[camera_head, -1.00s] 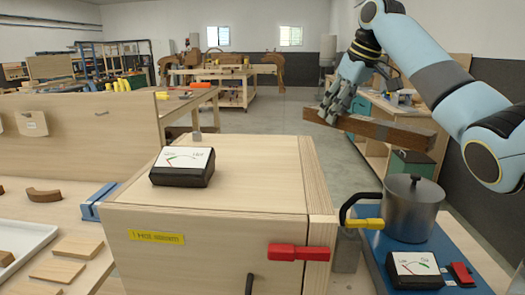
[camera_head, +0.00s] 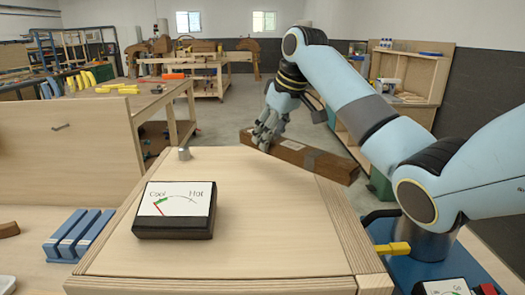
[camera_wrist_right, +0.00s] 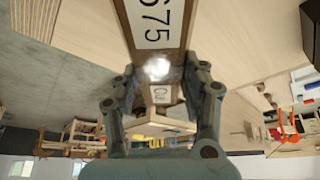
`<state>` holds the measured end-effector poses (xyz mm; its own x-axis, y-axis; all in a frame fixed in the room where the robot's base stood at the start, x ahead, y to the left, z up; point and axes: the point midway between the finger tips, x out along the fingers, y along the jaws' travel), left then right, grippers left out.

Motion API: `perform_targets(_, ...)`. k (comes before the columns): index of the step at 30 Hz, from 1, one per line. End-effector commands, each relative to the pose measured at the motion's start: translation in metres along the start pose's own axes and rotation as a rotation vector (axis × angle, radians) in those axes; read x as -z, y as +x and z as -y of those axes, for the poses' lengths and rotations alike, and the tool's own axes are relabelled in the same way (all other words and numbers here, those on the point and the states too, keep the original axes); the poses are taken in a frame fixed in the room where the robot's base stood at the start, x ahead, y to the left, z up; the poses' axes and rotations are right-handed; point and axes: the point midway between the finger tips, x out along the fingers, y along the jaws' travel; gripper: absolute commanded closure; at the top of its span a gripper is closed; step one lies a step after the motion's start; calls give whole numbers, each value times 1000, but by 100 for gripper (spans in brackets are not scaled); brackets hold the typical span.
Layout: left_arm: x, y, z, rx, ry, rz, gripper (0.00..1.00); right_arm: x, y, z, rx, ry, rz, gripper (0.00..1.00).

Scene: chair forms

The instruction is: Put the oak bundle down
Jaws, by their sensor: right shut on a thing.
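Whether the bundle touches the box top cannot be told. My left gripper is not in view.
A black gauge (camera_head: 174,209) marked Cool and Hot stands on the box top, with a small metal knob (camera_head: 184,153) behind it. Blue clamps (camera_head: 80,234) lie at the left. The box top's middle is clear.

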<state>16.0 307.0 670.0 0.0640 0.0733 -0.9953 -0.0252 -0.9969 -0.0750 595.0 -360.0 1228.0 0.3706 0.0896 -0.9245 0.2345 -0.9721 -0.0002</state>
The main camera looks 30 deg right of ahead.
Motion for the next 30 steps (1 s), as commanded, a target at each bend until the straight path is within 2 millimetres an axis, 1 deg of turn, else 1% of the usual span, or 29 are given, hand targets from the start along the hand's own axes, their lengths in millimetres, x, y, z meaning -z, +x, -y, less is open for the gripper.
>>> perform_targets(1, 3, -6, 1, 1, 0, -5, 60, 1, 4, 9, 3, 0, 1, 100)
perform_targets(3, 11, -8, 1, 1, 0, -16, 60, 2, 10, 16, 0, 0, 0, 100)
perform_targets(7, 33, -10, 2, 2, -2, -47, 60, 0, 18, 22, -1, 1, 2, 100)
perform_targets(10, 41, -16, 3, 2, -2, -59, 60, -5, 30, 22, -1, 2, 5, 100)
perform_targets(12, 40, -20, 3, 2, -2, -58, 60, -9, 40, 22, 0, 3, 4, 100)
perform_targets(15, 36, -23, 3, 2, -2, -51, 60, -13, 50, 22, -1, 1, 2, 100)
perform_targets(21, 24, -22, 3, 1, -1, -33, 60, -14, 53, 22, -2, 0, 0, 100)
perform_targets(25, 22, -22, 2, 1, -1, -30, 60, -15, 55, 22, -1, 0, 0, 100)
perform_targets(26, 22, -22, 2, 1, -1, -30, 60, -15, 55, 22, -1, 1, 1, 53)
perform_targets(30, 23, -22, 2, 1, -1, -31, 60, -15, 54, 22, -1, 1, 1, 34)
